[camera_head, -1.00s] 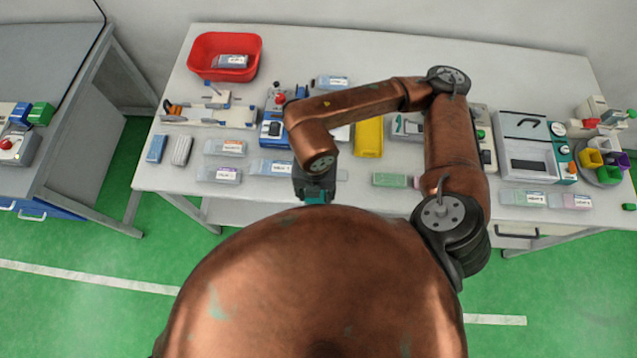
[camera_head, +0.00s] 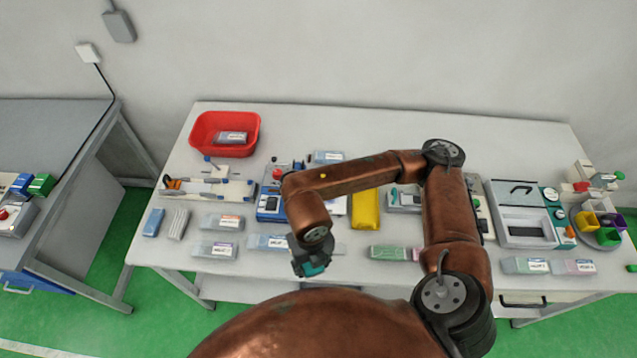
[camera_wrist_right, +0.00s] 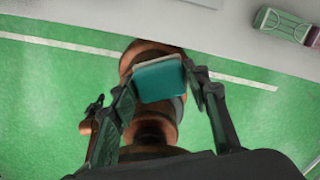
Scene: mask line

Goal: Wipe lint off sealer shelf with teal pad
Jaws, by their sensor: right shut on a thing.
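My right gripper (camera_head: 311,264) hangs near the table's front edge, in front of the long table's left half. It is shut on a teal pad (camera_wrist_right: 158,82), which sits between the two fingers in the right wrist view; only a little teal of the pad (camera_head: 315,269) shows in the head view. A blue and grey machine with a red knob (camera_head: 270,204) stands behind my right arm, which partly hides it. I cannot tell for sure that it is the sealer, and no lint can be made out. My left gripper is not in view.
The white table (camera_head: 370,118) bears several labelled clear boxes, a yellow block (camera_head: 366,209), a red bin (camera_head: 225,130) at the back left and a grey lidded machine (camera_head: 523,213) at right. Its back strip is mostly clear. Another bench (camera_head: 60,130) stands at left.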

